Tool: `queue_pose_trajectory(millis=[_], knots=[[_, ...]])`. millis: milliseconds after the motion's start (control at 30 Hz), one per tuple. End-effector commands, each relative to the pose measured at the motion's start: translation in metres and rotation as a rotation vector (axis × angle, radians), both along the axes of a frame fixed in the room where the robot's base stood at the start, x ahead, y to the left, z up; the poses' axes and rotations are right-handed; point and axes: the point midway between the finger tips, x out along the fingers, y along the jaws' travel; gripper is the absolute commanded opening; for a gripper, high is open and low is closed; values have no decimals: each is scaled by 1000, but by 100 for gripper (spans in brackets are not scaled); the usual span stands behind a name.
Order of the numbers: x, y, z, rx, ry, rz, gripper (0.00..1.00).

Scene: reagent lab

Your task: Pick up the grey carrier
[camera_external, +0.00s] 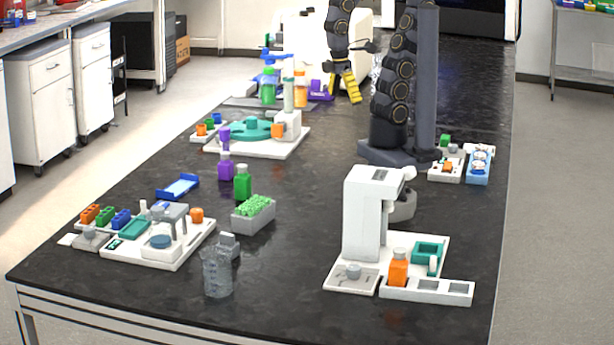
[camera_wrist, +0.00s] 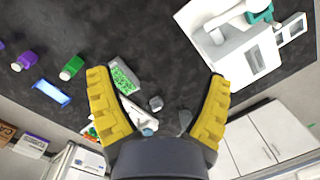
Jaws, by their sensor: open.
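The grey carrier appears to be the grey open box packed with small green pieces. Its grey wall (camera_external: 253,220) shows on the black bench left of centre in the external view. In the wrist view the carrier (camera_wrist: 125,88) lies between the fingers, nearer the left one. My gripper (camera_external: 350,88) hangs in the air at the far part of the bench, well behind the carrier and apart from it.
A green bottle (camera_external: 242,183) stands just behind the carrier. A small grey block (camera_external: 229,243) and a clear beaker (camera_external: 217,270) stand in front. A white tray with instruments (camera_external: 165,262) is at left, a white machine (camera_external: 368,215) at right. Bare bench lies between carrier and machine.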

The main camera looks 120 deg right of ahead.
Motion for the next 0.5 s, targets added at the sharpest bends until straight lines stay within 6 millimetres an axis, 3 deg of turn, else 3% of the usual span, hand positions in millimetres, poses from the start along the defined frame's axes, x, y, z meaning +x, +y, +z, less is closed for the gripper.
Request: queue_pose_trajectory(millis=[33,267,500], knots=[[14,-14,-4,-61,18,-72,79],[102,-10,-25,-87,-5,-285,79],[192,0,-73,-104,-35,-512,79]])
